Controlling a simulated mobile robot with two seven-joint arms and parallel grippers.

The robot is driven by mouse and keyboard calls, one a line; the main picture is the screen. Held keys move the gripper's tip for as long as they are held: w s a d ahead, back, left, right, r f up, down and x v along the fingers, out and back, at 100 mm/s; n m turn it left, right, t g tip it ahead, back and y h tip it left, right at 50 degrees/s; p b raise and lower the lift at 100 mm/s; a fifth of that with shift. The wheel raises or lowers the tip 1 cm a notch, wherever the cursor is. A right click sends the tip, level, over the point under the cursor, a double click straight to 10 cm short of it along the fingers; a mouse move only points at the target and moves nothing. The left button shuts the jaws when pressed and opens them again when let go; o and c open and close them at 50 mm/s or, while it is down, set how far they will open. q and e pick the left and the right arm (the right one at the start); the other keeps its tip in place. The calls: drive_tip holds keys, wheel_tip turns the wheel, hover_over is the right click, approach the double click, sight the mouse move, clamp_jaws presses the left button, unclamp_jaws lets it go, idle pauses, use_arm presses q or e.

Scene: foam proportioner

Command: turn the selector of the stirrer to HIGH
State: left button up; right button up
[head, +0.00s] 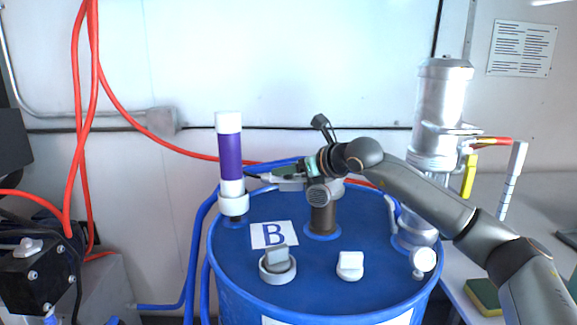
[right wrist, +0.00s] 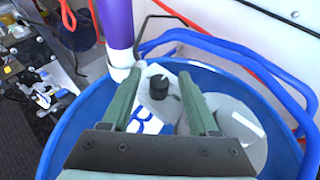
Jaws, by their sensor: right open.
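The stirrer stands on the blue drum, with a dark upright column (head: 322,218) and a grey housing partly hidden by my right gripper. In the right wrist view its light grey plate carries a small black selector knob (right wrist: 159,86). My right gripper (head: 290,173) is beside the top of the stirrer, its arm coming in from the right. In the wrist view its two green fingers (right wrist: 160,76) are open, and the knob appears in the gap between them. I cannot tell whether either finger touches it. No selector markings are readable. My left gripper is out of view.
A white and purple tube (head: 230,158) stands close left of the gripper on the drum (head: 320,297). Blue hoses pass behind. Two caps, one grey (head: 277,265) and one white (head: 350,265), sit at the drum's front. A metal cylinder pump (head: 440,115) stands at right.

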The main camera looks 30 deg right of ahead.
drive_tip(key=shift+w+f, duration=0.2)
drive_tip(key=shift+w, duration=0.15)
drive_tip(key=shift+c, duration=0.3)
clamp_jaws()
